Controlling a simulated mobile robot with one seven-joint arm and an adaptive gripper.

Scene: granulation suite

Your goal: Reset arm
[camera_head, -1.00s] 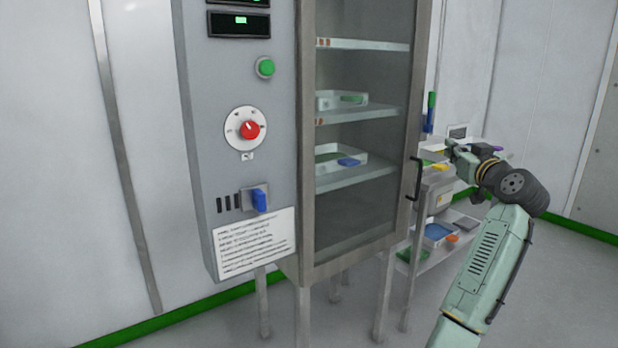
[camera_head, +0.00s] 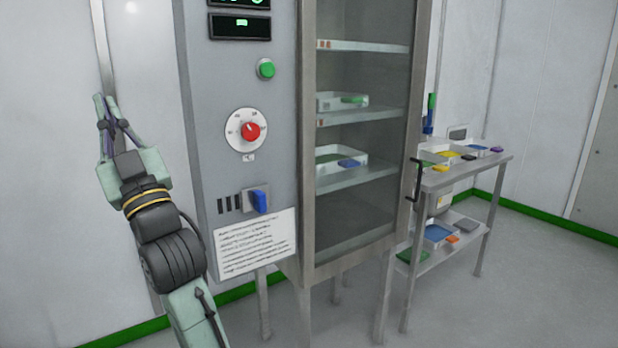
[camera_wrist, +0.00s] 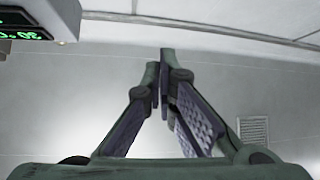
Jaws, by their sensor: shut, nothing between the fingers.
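My gripper (camera_head: 101,98) is raised at the left in the head view, pointing up in front of the white wall, left of the grey control panel (camera_head: 222,160). Its fingers meet at the tips and hold nothing. In the wrist view my gripper (camera_wrist: 165,52) also shows shut, with only pale wall and ceiling beyond it. Part of a green lit display (camera_wrist: 22,30) shows upside down at that view's upper left.
The panel carries a red-pointer dial (camera_head: 250,131), a green button (camera_head: 265,69) and a blue switch (camera_head: 260,200). A glass-doored cabinet (camera_head: 360,215) with trays stands to its right. A cart (camera_head: 490,170) holding trays stands farther right. Floor is free at the right.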

